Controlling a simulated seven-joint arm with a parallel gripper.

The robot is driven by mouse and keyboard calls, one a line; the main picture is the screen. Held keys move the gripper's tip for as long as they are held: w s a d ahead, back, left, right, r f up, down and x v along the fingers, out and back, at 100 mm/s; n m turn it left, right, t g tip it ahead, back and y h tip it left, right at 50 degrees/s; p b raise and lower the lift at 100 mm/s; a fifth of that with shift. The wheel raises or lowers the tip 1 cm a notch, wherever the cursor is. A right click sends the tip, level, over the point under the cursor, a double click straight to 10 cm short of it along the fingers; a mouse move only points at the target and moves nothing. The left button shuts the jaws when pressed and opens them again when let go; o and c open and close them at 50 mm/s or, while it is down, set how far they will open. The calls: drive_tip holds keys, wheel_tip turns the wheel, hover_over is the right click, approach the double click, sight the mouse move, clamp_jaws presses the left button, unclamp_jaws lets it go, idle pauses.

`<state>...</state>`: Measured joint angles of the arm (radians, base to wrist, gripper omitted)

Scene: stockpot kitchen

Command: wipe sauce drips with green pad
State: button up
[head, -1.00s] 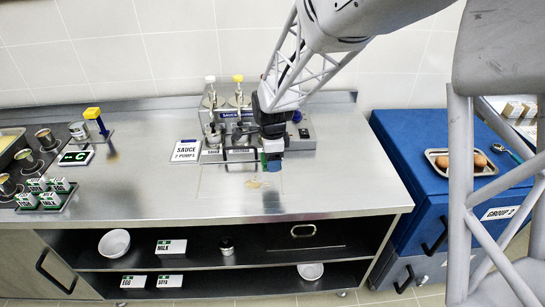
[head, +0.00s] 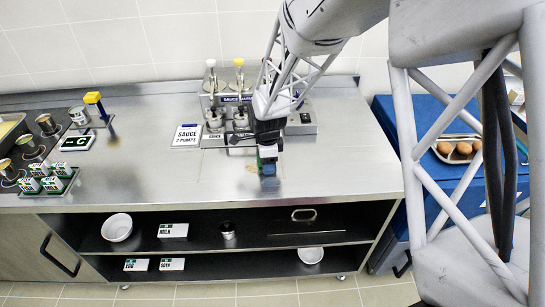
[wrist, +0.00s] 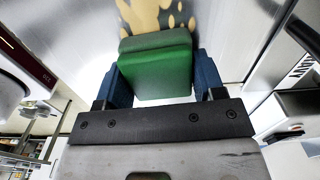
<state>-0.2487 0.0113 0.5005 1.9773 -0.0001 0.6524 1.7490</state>
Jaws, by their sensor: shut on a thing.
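My gripper (head: 268,168) is shut on the green pad (wrist: 155,72), which sits between its two blue fingers in the wrist view. The gripper points down, low over the steel counter in front of the sauce pumps. Tan sauce drips (wrist: 150,14) lie on the counter just beyond the pad's far edge in the wrist view. In the head view the gripper hides most of the drips, with a faint trace (head: 252,168) at its left. I cannot tell whether the pad touches the counter.
The sauce pump stand (head: 230,128) is behind the gripper, with a sauce sign (head: 187,135) at its left. A yellow-topped stand (head: 95,98) and small cartons (head: 53,184) are farther left. The counter's front edge (head: 230,203) is near. Clear steel lies left and right of the gripper.

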sight(254, 167)
drive_tip(key=a, duration=0.3)
drive_tip(key=shift+a+r, duration=0.15)
drive_tip(key=shift+a+f, duration=0.2)
drive_tip(key=shift+a, duration=0.7)
drive_tip(key=shift+a+r, duration=0.2)
drive_tip(key=shift+a, duration=0.4)
drive_tip(key=shift+d, duration=0.65)
drive_tip(key=shift+d+f, duration=0.25)
drive_tip(key=shift+d, duration=0.05)
drive_tip(key=shift+d+r, duration=0.2)
drive_tip(key=shift+d, duration=1.2)
drive_tip(key=shift+d+f, duration=0.15)
drive_tip(key=shift+d, duration=1.3)
drive_tip(key=r, duration=0.2)
drive_tip(key=shift+d+r, duration=0.3)
drive_tip(key=shift+r, duration=2.85)
